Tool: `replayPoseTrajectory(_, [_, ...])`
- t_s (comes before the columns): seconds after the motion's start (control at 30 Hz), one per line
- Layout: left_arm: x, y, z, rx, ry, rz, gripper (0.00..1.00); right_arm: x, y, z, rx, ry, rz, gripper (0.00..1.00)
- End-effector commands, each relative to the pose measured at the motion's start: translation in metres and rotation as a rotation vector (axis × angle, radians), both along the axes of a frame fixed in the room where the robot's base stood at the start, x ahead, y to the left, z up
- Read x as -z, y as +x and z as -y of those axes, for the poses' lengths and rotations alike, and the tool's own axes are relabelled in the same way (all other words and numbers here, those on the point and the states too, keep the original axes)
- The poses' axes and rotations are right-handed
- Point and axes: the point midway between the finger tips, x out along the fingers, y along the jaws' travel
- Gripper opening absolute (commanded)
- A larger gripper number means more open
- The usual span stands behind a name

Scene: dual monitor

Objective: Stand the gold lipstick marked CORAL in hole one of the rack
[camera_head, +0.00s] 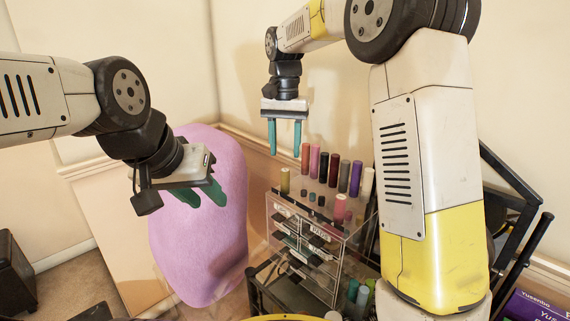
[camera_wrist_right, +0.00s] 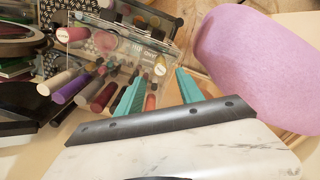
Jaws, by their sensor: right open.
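A gold lipstick (camera_head: 285,180) stands upright at the left end of the clear rack (camera_head: 300,187) on top of the drawer unit. In the right wrist view the gold lipstick (camera_wrist_right: 160,66) shows a round pale label on its end, too small to read. My right gripper (camera_head: 285,149) is open and empty, above the gold lipstick. In its wrist view the teal fingertips (camera_wrist_right: 157,78) lie either side of the lipstick in the picture, apart from it. My left gripper (camera_head: 210,203) is open and empty, over the pink chair. The hole numbers cannot be read.
Several other lipsticks, including red (camera_head: 305,158), pink (camera_head: 314,160) and purple (camera_head: 355,178), stand in the back row, close together. Clear drawers (camera_head: 305,262) sit below. The pink chair back (camera_head: 195,250) is at left. More tubes (camera_head: 358,295) stand at the front right.

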Motion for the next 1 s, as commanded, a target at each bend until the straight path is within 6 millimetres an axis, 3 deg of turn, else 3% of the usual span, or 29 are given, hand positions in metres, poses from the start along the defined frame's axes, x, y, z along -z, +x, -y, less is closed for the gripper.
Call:
replayPoseTrajectory(0.1, [0.000,0.000,0.000,0.000,0.000,0.000,0.36,-0.017,0.001,0.000,0.000,0.001,0.002,0.44])
replayPoseTrajectory(0.27, [0.000,0.000,0.000,0.000,0.000,0.000,0.36,-0.029,-0.002,0.003,-0.001,0.005,0.004,0.44])
replayPoseTrajectory(0.43, [0.000,0.000,0.000,0.000,0.000,0.000,0.36,-0.043,-0.022,0.029,-0.021,0.052,0.044,0.44])
replayPoseTrajectory(0.73, [0.000,0.000,0.000,0.000,0.000,0.000,0.36,-0.059,-0.102,0.094,-0.108,0.160,0.221,0.44])
replayPoseTrajectory(1.0, [0.000,0.000,0.000,0.000,0.000,0.000,0.36,-0.043,-0.182,0.129,-0.184,0.176,0.411,0.44])
